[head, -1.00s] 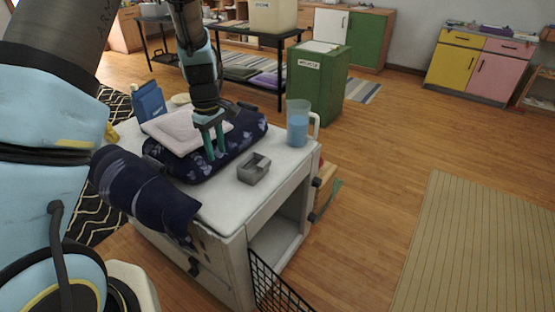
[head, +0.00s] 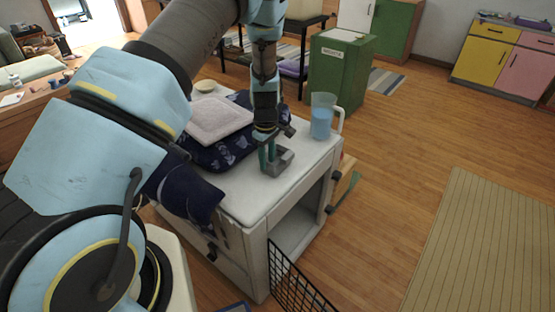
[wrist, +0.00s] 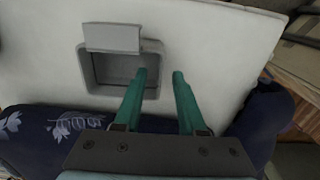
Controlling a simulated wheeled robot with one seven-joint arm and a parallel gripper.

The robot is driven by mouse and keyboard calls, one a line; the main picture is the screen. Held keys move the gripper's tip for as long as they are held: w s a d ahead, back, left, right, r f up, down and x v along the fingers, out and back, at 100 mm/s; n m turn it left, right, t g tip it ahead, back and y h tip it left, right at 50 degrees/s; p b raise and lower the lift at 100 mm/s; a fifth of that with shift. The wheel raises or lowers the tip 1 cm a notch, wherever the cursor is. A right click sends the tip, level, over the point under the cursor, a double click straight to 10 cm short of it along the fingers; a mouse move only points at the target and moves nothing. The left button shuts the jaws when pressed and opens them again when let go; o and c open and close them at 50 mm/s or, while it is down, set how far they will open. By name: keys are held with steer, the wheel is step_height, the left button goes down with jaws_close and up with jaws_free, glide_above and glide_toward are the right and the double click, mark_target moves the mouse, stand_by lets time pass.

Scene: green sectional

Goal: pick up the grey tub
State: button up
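The grey tub (head: 284,163) is a small open box with a raised tab on one side. It sits on the white cabinet top (head: 248,196), beside the navy patterned cushion. In the wrist view the tub (wrist: 88,72) lies left of centre with its hollow inside visible. My gripper (head: 267,154) points down at the tub and partly covers it in the head view. In the wrist view my gripper (wrist: 160,74) is open. One teal finger is over the tub's inside and the other is outside its right wall. I cannot tell whether either finger touches the tub.
A pitcher with blue contents (head: 321,120) stands at the cabinet's back right corner. A navy cushion (head: 208,157) with a pale pink pad (head: 219,119) on it lies to the left. A green bin (head: 336,75) stands behind. A black wire rack (head: 297,285) is at the cabinet's front.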

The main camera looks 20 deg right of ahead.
steer(key=shift+f, duration=1.15)
jaws_close()
